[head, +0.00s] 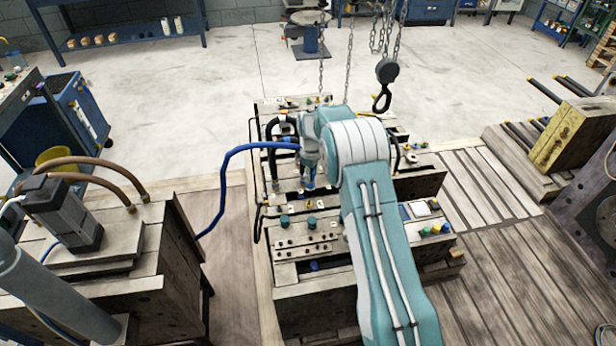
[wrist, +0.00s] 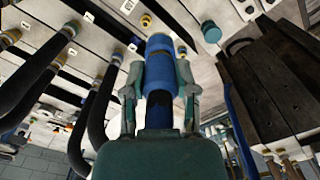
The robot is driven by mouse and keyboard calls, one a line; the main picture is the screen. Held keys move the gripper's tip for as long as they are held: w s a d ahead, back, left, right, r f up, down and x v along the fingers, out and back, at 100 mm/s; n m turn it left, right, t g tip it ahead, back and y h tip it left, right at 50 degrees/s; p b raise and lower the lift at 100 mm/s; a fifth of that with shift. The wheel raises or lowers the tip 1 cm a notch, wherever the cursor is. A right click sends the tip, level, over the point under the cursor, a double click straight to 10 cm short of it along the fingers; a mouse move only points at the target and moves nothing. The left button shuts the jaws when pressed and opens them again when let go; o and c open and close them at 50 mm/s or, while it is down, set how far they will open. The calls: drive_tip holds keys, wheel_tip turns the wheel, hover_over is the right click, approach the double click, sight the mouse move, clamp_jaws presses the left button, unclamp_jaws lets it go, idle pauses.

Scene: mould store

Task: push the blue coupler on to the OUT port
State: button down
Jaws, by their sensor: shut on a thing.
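My gripper (wrist: 158,92) is shut on the blue coupler (wrist: 160,55), one finger on each side of it. In the head view my gripper (head: 309,172) points down over the mould block (head: 292,283), with the blue hose (head: 243,152) running off to the left. In the wrist view the coupler's far end faces the pale port plate (wrist: 178,22). Whether it touches the plate I cannot tell. A brass port (wrist: 147,20) shows just beyond the coupler, up and left. The labels are too small to read, so I cannot tell which port is OUT.
Black hoses (wrist: 98,105) on brass fittings stand close left of the coupler. A teal cap (wrist: 211,32) and dark blocks (wrist: 265,85) lie to the right. A hook on chains (head: 384,82) hangs behind my arm. A pump unit (head: 66,215) stands at left.

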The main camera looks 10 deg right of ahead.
drive_tip(key=shift+w+f+n, duration=0.7)
drive_tip(key=shift+f+n, duration=0.05)
drive_tip(key=shift+f, duration=1.1)
drive_tip(key=shift+w+f+n, duration=0.65)
drive_tip(key=shift+f+n, duration=0.15)
drive_tip(key=shift+f, duration=1.1)
drive_tip(key=shift+w+f+n, duration=0.7)
drive_tip(key=shift+f+n, duration=0.05)
drive_tip(key=shift+f, duration=1.1)
drive_tip(key=shift+s+d+r, duration=0.1)
drive_tip(key=shift+d, duration=0.1)
drive_tip(key=shift+f, duration=1.5)
drive_tip(key=shift+c, duration=1.5)
unclamp_jaws()
